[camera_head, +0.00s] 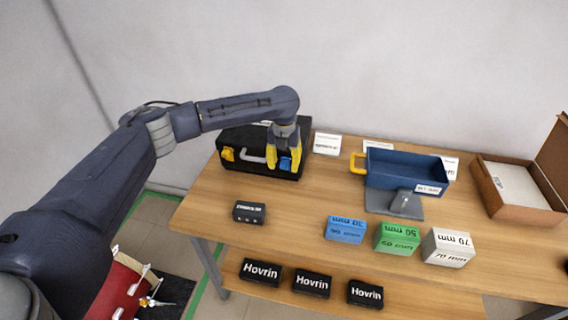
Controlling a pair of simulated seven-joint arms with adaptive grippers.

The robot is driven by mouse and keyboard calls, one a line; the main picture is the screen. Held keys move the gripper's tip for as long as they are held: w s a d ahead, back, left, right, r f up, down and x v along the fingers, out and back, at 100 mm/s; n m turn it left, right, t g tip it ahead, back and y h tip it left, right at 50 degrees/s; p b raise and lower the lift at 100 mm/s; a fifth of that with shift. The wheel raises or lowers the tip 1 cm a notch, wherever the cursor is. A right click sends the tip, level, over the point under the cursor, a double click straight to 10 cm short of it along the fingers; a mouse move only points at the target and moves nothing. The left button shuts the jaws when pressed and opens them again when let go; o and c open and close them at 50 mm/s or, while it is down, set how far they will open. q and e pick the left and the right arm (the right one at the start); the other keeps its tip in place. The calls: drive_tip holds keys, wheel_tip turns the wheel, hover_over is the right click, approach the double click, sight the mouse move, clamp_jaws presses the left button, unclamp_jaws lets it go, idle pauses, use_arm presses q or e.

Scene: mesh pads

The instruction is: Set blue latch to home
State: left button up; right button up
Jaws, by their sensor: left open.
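A black case (232,145) stands at the back left of the wooden table. A yellow latch (227,154) is on the left of its front, with a pale handle (252,157) in the middle. The blue latch (286,165) is on the right of the front. My left gripper (284,166) points down at the blue latch, its yellow fingers open on either side of it in this view. Whether they touch it I cannot tell. The gripper hides part of the latch and the case's right side. My right gripper is not in view.
A small black box (249,212) lies in front of the case. A blue bin (405,168) with a yellow handle stands on a grey base at centre right. Blue (346,230), green (397,238) and white (447,247) blocks line the front. An open cardboard box (515,208) is at right.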

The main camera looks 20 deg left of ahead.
sight(285, 158)
use_arm(q)
clamp_jaws()
drive_tip(key=shift+w+r+g, duration=0.2)
drive_tip(key=shift+w+g, duration=0.15)
drive_tip(key=shift+g, duration=0.35)
unclamp_jaws()
wheel_tip(285, 158, up, 12)
drive_tip(key=w, duration=0.1)
drive_tip(key=shift+w, duration=0.3)
idle(0.5)
drive_tip(key=shift+a+f, duration=0.1)
